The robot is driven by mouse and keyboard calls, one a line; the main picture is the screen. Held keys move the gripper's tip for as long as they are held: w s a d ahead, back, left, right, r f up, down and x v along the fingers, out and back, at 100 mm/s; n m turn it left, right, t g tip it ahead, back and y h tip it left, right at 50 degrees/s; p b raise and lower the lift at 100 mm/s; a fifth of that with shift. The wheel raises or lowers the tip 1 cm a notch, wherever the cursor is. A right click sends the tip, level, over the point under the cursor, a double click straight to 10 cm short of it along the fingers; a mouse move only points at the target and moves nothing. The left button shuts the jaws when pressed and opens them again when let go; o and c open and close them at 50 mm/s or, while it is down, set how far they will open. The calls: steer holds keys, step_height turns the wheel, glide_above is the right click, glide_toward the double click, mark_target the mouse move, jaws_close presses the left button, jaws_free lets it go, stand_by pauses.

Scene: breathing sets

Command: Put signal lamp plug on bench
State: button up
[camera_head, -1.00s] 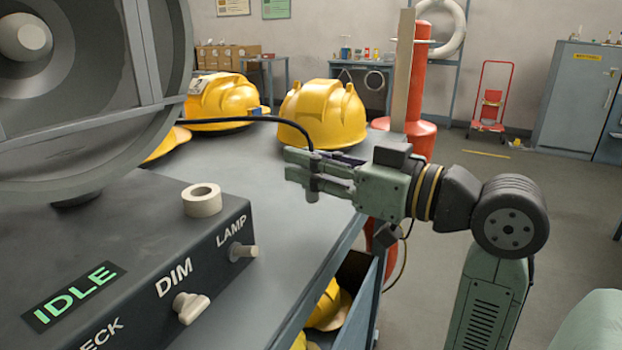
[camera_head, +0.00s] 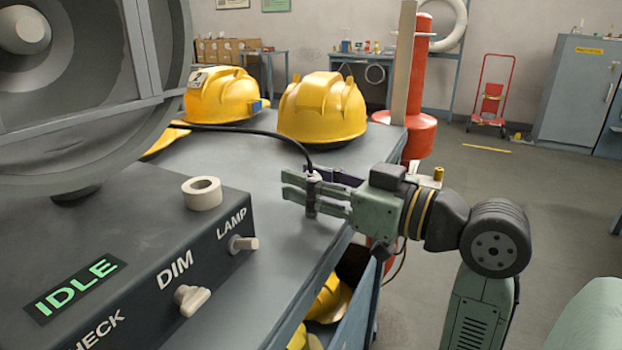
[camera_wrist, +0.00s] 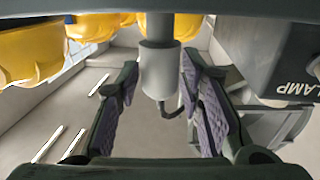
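The signal lamp plug (camera_head: 311,208) is a small grey cylinder with a black cable (camera_head: 262,131) rising from its top. My gripper (camera_head: 310,193) is shut on it, one finger on each side, near the right edge of the bench (camera_head: 262,185). The plug hangs upright, its lower end low over the bench top; I cannot tell whether it touches. In the wrist view the plug (camera_wrist: 160,72) sits between the two fingertips, cable at its lower end. The large round signal lamp (camera_head: 95,80) stands at the left, partly out of frame.
A dark control box (camera_head: 130,240) with DIM and LAMP knobs and a pale ring (camera_head: 202,193) fills the front left. Yellow helmets (camera_head: 322,108) stand at the back of the bench. A red cylinder (camera_head: 418,130) stands beyond it. The middle of the bench top is clear.

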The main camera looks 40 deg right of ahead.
steer(key=shift+o, duration=0.6)
steer(key=shift+r, duration=0.15)
steer(key=b+v, duration=0.1)
steer(key=v, duration=1.1)
